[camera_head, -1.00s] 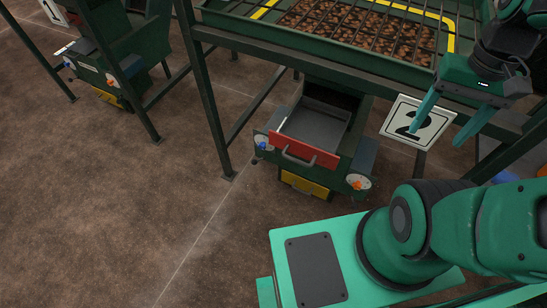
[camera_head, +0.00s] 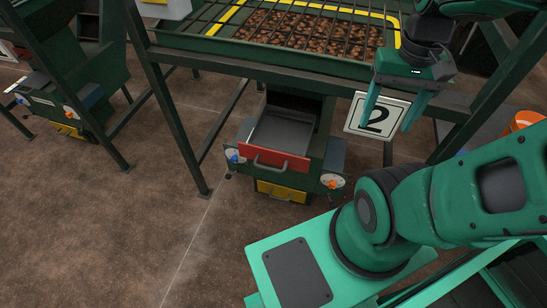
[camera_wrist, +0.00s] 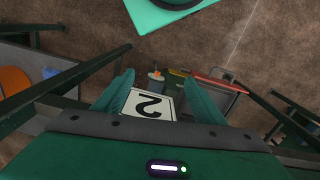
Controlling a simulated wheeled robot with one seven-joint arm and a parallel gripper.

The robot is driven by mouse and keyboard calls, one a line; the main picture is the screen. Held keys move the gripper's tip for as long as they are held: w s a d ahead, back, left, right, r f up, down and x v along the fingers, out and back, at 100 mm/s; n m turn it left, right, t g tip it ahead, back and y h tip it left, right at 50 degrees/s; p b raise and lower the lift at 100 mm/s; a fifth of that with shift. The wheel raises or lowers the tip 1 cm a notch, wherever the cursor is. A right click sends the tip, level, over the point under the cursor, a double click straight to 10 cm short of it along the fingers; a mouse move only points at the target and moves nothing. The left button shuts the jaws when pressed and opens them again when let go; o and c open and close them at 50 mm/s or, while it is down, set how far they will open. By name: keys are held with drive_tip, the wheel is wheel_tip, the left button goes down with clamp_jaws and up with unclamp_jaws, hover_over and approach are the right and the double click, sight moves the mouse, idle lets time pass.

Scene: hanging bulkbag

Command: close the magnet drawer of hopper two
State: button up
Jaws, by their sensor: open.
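My gripper (camera_head: 393,122) is open and empty, fingers pointing down, in front of the sign in the head view and well right of the drawer. In the wrist view, my gripper (camera_wrist: 163,90) has its fingers apart with the sign between them. The red drawer front (camera_wrist: 222,83) shows beyond the fingers there.
A yellow drawer (camera_head: 281,191) sits below the red one, with a blue knob (camera_head: 234,157) at left and an orange knob (camera_head: 332,182) at right. Green frame legs (camera_head: 170,110) flank the hopper. Open floor (camera_head: 100,230) lies in front and left.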

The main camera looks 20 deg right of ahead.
drive_tip(key=shift+s+r, duration=0.15)
drive_tip(key=shift+s, duration=0.25)
drive_tip(key=c, duration=0.5)
drive_tip(key=shift+s+a, duration=0.1)
drive_tip(key=c, duration=0.5)
drive_tip(key=w, duration=0.1)
drive_tip(key=w+f+n, duration=0.1)
drive_tip(key=n+g, duration=0.1)
drive_tip(key=shift+w+a+f+h, duration=0.25)
drive_tip(key=shift+w+h, duration=0.05)
drive_tip(key=shift+w, duration=0.1)
clamp_jaws()
drive_tip(key=n+t+h, duration=1.1)
drive_tip(key=n+t, duration=0.4)
drive_tip(key=n, duration=1.7)
approach(259, 149)
drive_tip(key=x, duration=0.6)
drive_tip(key=shift+w+d, duration=0.15)
drive_tip(key=shift+w, duration=0.05)
